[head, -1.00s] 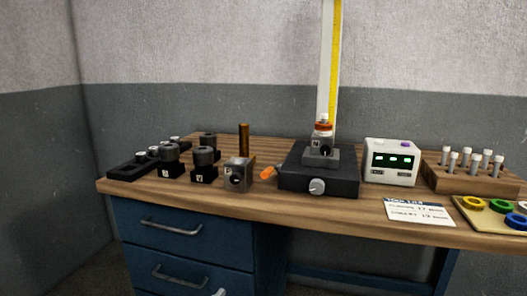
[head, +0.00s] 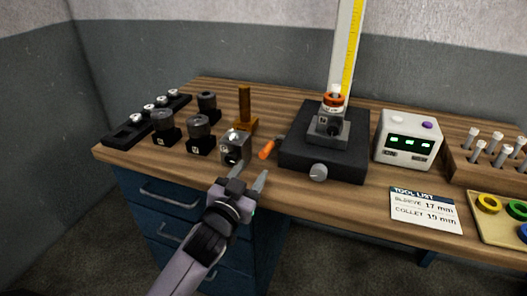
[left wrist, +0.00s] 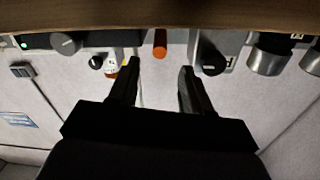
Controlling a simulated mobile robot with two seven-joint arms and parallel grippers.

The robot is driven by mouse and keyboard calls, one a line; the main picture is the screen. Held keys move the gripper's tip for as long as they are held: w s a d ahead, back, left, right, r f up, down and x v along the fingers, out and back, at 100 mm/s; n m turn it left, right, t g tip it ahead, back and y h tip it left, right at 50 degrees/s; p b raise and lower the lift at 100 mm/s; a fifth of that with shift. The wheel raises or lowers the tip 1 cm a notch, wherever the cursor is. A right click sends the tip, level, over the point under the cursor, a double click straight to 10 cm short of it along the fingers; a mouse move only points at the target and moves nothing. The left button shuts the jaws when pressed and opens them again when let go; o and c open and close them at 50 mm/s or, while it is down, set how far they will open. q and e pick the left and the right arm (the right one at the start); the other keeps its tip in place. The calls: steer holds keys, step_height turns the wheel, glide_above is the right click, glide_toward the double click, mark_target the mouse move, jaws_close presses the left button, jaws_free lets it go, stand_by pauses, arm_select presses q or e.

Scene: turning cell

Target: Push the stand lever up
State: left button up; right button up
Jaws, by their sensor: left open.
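The stand (head: 323,158) is a black block with a grey knob on its front and a tall post with a yellow scale behind. Its lever (head: 267,149) has an orange grip, sticking out at the stand's left side. The orange grip also shows in the left wrist view (left wrist: 160,43), between and beyond my fingertips. My left gripper (head: 250,176) is open and empty, in front of the bench edge, nearer to me than the lever and apart from it. My right gripper is not in view.
A grey block with a dark knob (head: 235,147) stands just left of the lever. Several dark toolholders stand further left, with a brown post (head: 244,108) behind. A white display box (head: 408,140), a tool list card (head: 425,209) and a wooden rack (head: 490,163) are at the right.

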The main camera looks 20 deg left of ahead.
arm_select(q)
glide_toward(273, 147)
steer(key=shift+w+a+r, duration=0.1)
steer(key=shift+w+a, duration=0.05)
steer(key=shift+w, duration=0.7)
steer(key=shift+w+a+r, duration=0.1)
steer(key=shift+w+a, duration=0.05)
steer(key=shift+w, duration=0.7)
jaws_close()
